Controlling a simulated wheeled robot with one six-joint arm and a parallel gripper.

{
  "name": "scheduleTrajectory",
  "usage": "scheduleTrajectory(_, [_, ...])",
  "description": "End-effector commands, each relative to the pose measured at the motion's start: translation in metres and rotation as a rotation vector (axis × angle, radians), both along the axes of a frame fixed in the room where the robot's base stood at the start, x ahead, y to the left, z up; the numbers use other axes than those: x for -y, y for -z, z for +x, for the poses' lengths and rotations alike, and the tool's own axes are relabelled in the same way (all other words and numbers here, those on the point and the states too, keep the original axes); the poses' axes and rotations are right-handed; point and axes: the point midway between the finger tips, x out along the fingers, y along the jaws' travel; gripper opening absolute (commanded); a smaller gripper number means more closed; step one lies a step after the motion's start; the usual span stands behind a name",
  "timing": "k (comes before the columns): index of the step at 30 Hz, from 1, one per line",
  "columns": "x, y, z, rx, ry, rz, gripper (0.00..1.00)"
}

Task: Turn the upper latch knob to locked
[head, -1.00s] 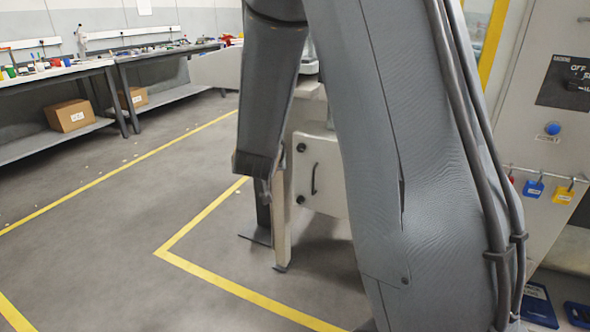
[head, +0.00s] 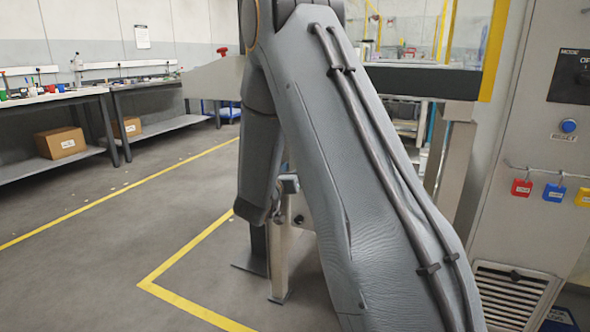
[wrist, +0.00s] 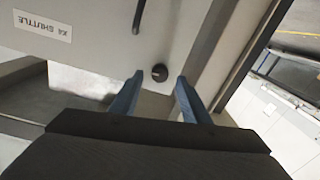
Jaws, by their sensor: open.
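In the wrist view a small round black latch knob (wrist: 160,73) sits on a pale panel (wrist: 95,45), close to its edge. My gripper (wrist: 160,77) is open, with one blue finger on each side of the knob in the picture. I cannot tell whether the fingers reach around it or stop short. The picture is turned, so which of the panel's knobs this is does not show clearly. The knob's pointer direction is not readable. In the head view my arm hides my gripper and most of the panel.
A dark handle (wrist: 139,14) and a SHUTTLE label (wrist: 43,25) are on the panel. In the head view a control cabinet (head: 525,130) with hanging padlocks stands at right. Workbenches (head: 60,98) line the left wall. The floor between is clear.

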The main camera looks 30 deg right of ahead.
Motion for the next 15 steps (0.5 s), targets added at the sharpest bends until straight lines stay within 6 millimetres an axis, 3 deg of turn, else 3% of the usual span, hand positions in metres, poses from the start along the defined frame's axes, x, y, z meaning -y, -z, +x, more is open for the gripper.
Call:
scheduleTrajectory(6, [0.016, 0.001, 0.014, -0.001, -0.001, 0.001, 0.42])
scheduleTrajectory(15, [0.018, 0.0, 0.016, -0.001, -0.002, 0.001, 0.42])
